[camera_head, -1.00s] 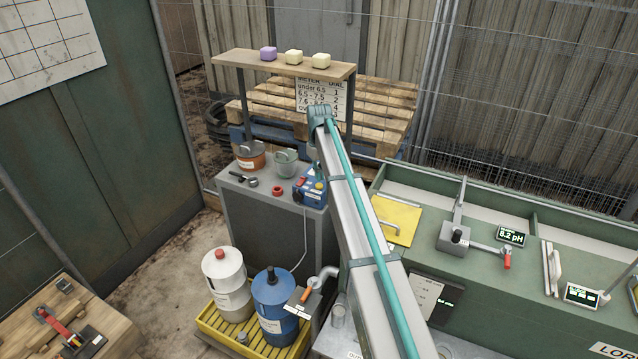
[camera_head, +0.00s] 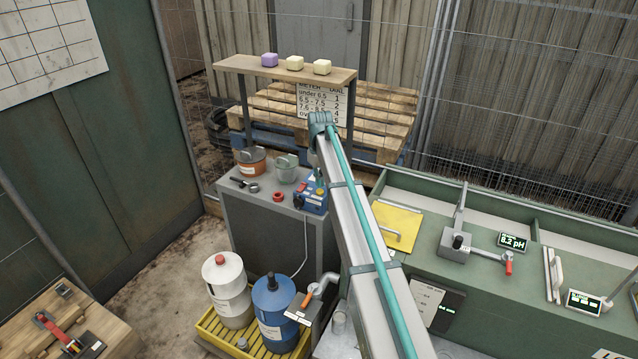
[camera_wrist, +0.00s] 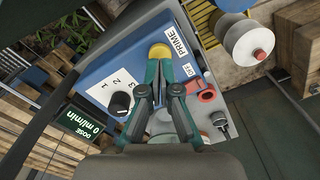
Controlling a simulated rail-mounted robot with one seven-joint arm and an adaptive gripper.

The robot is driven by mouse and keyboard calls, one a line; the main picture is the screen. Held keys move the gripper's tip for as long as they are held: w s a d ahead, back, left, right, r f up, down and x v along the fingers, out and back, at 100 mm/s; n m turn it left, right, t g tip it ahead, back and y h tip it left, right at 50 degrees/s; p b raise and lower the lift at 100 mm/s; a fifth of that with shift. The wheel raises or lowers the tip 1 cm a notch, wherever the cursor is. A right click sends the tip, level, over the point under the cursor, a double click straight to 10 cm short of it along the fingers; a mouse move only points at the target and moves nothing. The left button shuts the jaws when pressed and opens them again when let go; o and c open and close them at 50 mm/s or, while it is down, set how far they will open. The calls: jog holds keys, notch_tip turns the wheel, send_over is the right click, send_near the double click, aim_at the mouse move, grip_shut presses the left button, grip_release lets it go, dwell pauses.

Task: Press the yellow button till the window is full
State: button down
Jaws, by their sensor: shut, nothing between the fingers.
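The yellow button (camera_wrist: 160,51) is a round cap on top of the blue dosing pump (camera_wrist: 110,72), beside a white PRIME label (camera_wrist: 180,43). My gripper (camera_wrist: 159,66) is shut and empty, with its fingertips at the near edge of the button in the wrist view. They overlap the button there, and I cannot tell whether they touch it.
The pump has a black knob (camera_wrist: 120,103) by the numbers and a dose display (camera_wrist: 82,127) reading 0 ml/min. A red ring (camera_head: 278,196), a grey cup (camera_head: 285,170) and an orange-brown pot (camera_head: 250,161) share the cabinet. A shelf (camera_head: 240,64) with blocks stands behind.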

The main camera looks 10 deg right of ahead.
aim_at(320, 191)
jog(key=shift+f+b, duration=0.5)
jog(key=shift+f, duration=1.05)
jog(key=shift+r, duration=0.15)
jog(key=shift+r+p, duration=1)
jog(key=shift+r, duration=0.7)
jog(key=shift+f+b, duration=0.65)
jog(key=shift+f, duration=1.2)
jog(key=shift+r, duration=0.15)
jog(key=shift+r+p, duration=0.95)
jog(key=shift+r, duration=0.7)
